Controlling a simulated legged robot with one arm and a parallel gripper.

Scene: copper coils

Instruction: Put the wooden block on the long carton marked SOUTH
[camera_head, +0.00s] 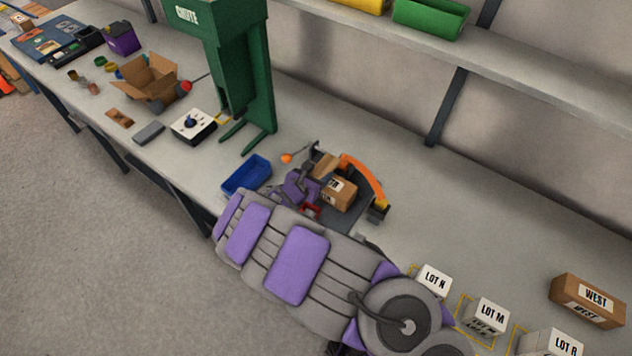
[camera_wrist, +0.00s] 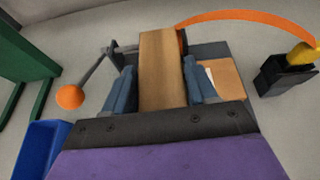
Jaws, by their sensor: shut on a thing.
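My gripper (camera_wrist: 160,88) is shut on the wooden block (camera_wrist: 162,65), with one blue-grey finger on each side of it. In the head view the light brown block (camera_head: 326,165) shows just beyond my purple and grey wrist. A brown carton (camera_head: 341,193) with a white label sits on a dark plate right beside the block. Its label is partly hidden, so I cannot read the whole word. In the wrist view this carton (camera_wrist: 226,78) shows behind and to the right of the right finger. I cannot tell whether block and carton touch.
A dark device with an orange arc (camera_head: 362,175) and an orange ball (camera_head: 287,158) on a rod surrounds the carton. A blue bin (camera_head: 246,175) and green chute (camera_head: 240,80) stand left. White LOT boxes (camera_head: 486,315) and a WEST carton (camera_head: 587,301) are right.

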